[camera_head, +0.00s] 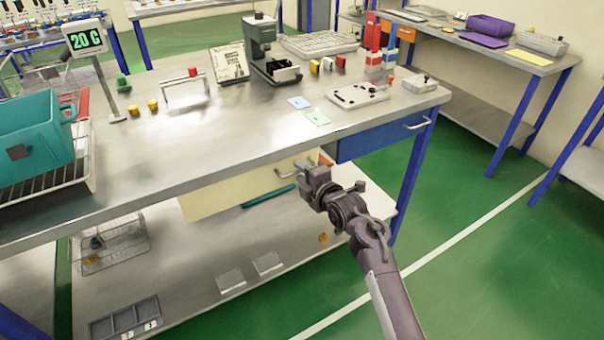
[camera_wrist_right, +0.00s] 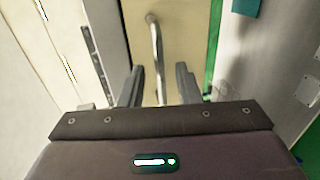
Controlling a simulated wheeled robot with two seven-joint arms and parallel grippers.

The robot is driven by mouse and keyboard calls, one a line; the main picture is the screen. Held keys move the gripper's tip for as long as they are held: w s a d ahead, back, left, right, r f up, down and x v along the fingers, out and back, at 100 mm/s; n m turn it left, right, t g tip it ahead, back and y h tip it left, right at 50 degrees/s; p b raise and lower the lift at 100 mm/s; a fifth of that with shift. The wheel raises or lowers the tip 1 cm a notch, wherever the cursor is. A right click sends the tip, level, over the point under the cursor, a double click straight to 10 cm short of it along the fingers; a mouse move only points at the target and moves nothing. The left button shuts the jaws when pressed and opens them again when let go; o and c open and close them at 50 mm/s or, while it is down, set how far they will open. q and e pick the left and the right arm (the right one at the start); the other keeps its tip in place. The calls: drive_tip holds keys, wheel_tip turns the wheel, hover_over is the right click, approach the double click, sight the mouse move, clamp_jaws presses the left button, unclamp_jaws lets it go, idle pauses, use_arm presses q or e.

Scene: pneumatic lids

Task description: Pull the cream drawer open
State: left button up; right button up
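The cream drawer (camera_head: 225,193) sits under the front edge of the metal workbench, its front close below the tabletop. Its metal bar handle (camera_head: 288,172) is near the right end of the front. My right gripper (camera_head: 303,176) is at this handle. In the right wrist view my right gripper (camera_wrist_right: 160,88) is open, with the handle (camera_wrist_right: 157,50) running between its two fingers and a gap on each side. The cream drawer front (camera_wrist_right: 178,20) lies behind the handle. My left gripper is not in view.
A blue drawer (camera_head: 375,140) with its own handle is right of the cream one. The workbench top (camera_head: 230,140) holds a teal bin (camera_head: 30,140), a device and small parts. A lower shelf (camera_head: 190,265) carries a wire basket and trays. Green floor is free at right.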

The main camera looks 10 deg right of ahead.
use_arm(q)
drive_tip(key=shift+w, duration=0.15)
use_arm(e)
drive_tip(key=shift+w+a, duration=0.1)
drive_tip(key=shift+w, duration=0.1)
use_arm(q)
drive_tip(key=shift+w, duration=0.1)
use_arm(e)
clamp_jaws()
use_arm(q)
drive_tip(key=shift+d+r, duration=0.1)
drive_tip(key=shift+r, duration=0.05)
use_arm(e)
drive_tip(key=shift+s+f, duration=0.1)
